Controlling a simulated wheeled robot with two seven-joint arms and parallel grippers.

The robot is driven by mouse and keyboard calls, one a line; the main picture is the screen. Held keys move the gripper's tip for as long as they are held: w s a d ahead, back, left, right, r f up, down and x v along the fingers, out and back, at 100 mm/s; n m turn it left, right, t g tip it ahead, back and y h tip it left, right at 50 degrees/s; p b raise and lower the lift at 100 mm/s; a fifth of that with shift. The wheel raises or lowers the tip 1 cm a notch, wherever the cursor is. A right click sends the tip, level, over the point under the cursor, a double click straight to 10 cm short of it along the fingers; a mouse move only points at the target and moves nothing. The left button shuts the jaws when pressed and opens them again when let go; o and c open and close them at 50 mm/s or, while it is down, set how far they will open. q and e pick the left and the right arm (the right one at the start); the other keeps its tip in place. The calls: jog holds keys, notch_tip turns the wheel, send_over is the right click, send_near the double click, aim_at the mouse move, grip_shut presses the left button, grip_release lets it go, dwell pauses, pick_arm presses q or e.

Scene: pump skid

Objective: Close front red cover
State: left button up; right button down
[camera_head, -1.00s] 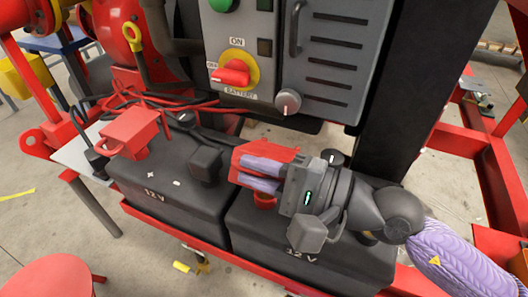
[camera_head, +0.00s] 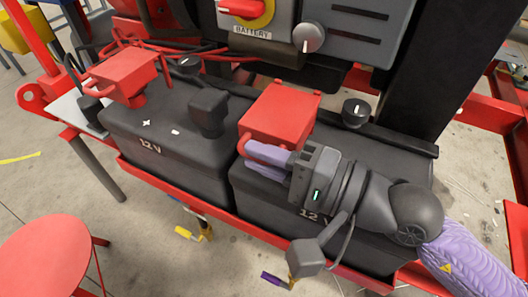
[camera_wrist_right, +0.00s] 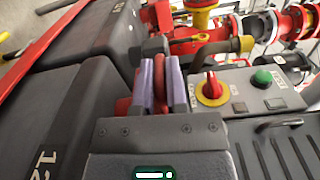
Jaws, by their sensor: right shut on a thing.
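The red cover (camera_head: 281,112) is a box-shaped lid on the right-hand 12 V battery (camera_head: 393,225) in the head view. My right gripper (camera_head: 256,157) is at its near left side, with lavender fingers closed on the cover's red loop handle. The wrist view shows the red handle (camera_wrist_right: 160,82) between the two fingers. The fingers and wrist hide the cover's lower near side, so I cannot tell whether it sits fully down. A second red cover (camera_head: 124,72) stands on a post on the left battery (camera_head: 170,158). My left gripper is not in view.
Black terminals (camera_head: 208,112) and knobs (camera_head: 355,112) stand near the covers. The grey control panel (camera_head: 340,35) with a red switch rises behind. A red frame rail (camera_head: 180,188) runs along the front. A red stool (camera_head: 45,262) stands at the lower left.

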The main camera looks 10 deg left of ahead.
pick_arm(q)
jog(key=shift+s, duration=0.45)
pick_arm(e)
jog(key=shift+f, duration=0.2)
jog(key=c, duration=0.7)
grip_release()
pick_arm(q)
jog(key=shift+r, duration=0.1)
pick_arm(e)
jog(key=shift+o, duration=0.2)
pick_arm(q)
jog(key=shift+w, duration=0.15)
pick_arm(e)
jog(key=shift+d, duration=0.2)
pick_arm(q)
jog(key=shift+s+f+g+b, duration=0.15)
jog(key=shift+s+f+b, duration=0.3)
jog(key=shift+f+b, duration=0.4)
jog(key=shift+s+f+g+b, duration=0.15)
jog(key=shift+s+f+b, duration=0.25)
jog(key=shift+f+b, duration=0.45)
pick_arm(e)
jog(key=v, duration=0.9)
jog(key=shift+s+d, duration=0.15)
jog(key=shift+d, duration=0.05)
